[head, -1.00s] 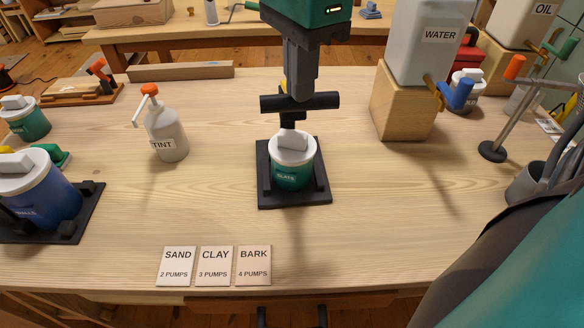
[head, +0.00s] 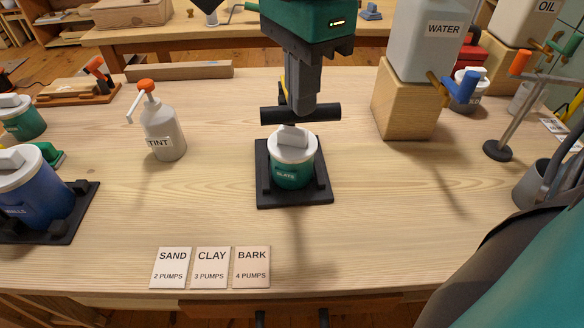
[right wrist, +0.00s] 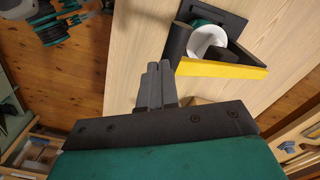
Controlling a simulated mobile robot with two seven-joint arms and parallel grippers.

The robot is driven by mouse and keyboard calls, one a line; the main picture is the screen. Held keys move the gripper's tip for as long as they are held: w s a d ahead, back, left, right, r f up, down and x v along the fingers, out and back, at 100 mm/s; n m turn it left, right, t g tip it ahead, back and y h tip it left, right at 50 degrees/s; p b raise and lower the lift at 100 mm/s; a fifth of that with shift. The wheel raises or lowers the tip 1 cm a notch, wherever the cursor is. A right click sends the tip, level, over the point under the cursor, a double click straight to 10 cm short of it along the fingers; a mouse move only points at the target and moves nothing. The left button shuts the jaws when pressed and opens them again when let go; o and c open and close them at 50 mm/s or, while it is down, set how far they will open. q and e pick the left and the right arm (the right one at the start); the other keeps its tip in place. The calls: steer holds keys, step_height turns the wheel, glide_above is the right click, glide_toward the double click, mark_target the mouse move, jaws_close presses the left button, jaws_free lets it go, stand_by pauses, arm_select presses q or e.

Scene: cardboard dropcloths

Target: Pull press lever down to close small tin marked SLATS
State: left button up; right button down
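The tin marked SLATS (head: 291,174), green with a white lid (head: 292,146), stands upright on the black press base (head: 266,198) in the head view. Whether the lid is fully seated I cannot tell. The press lever's black crossbar (head: 326,113) is just above and behind the lid. My right gripper (head: 301,112) reaches down from above, fingers together and overlapping the middle of the crossbar. In the right wrist view the fingers (right wrist: 158,68) are pressed together beside the black bar and yellow lever arm (right wrist: 225,68), with nothing visible between them. Contact is unclear. My left gripper is not identifiable.
A TINT pump bottle (head: 164,130) and a blue tin in another press (head: 35,195) stand left. The WATER container (head: 425,45) sits on a wooden block (head: 405,105) at right. Label cards (head: 211,267) lie in front. The table around the SLATS press is clear.

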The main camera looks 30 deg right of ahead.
steer(key=shift+f, duration=0.15)
steer(key=shift+s+a+f+b, duration=0.15)
steer(key=shift+s+f+b, duration=0.1)
steer(key=shift+f+b, duration=0.4)
steer(key=shift+s+a+f+b, duration=0.1)
steer(key=shift+s+f+b, duration=0.15)
steer(key=shift+f+b, duration=0.4)
steer(key=shift+r, duration=0.15)
steer(key=shift+s+a+f+b, duration=0.1)
steer(key=shift+s+f+b, duration=0.1)
steer(key=shift+f+b, duration=0.55)
steer(key=shift+s+a+f+b, duration=0.1)
steer(key=shift+s+f+b, duration=0.1)
steer(key=shift+f+b, duration=0.5)
steer(key=shift+f, duration=0.1)
